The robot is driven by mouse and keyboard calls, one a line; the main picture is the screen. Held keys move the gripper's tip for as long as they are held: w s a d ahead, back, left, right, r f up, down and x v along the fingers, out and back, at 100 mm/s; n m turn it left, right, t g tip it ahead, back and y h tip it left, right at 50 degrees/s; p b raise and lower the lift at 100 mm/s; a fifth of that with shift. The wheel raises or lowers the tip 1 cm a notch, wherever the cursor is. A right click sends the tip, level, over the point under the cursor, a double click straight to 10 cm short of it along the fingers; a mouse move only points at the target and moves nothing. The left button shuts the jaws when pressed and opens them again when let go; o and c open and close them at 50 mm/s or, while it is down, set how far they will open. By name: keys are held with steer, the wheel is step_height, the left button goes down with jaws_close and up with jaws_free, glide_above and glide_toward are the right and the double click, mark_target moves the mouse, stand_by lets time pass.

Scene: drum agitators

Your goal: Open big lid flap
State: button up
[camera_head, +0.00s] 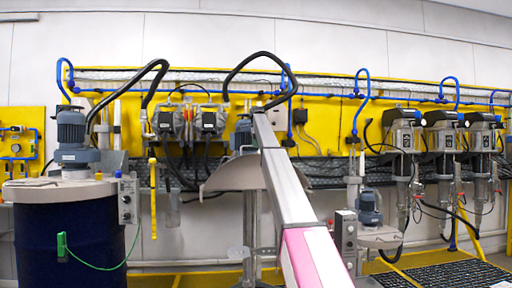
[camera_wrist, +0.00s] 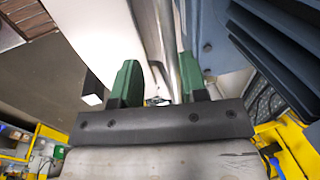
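A wide grey-beige lid (camera_head: 232,178) shows at mid-picture in the head view, partly hidden behind my arm. A blue motor (camera_head: 243,135) stands above it. In the wrist view a pale smooth panel (camera_wrist: 98,35) lies beyond my gripper on the left, with a metal edge running beside it. I cannot tell whether this panel is the flap. My gripper (camera_wrist: 158,85) has two green fingers, which stand apart with a gap between them. The metal edge shows in or beyond that gap; I cannot tell contact. In the head view my gripper is hidden behind my arm.
A dark blue drum (camera_head: 70,240) with a lid and motor (camera_head: 71,135) stands at the left. A smaller agitator (camera_head: 369,210) and several pumps (camera_head: 404,140) are at the right. Black hoses (camera_head: 258,56) loop above my arm. A ribbed blue motor housing (camera_wrist: 270,45) is close on the wrist view's right.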

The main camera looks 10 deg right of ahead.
step_height(320, 180, up, 9)
steer(key=s, duration=0.2)
steer(key=shift+r, duration=0.15)
stand_by(0.4)
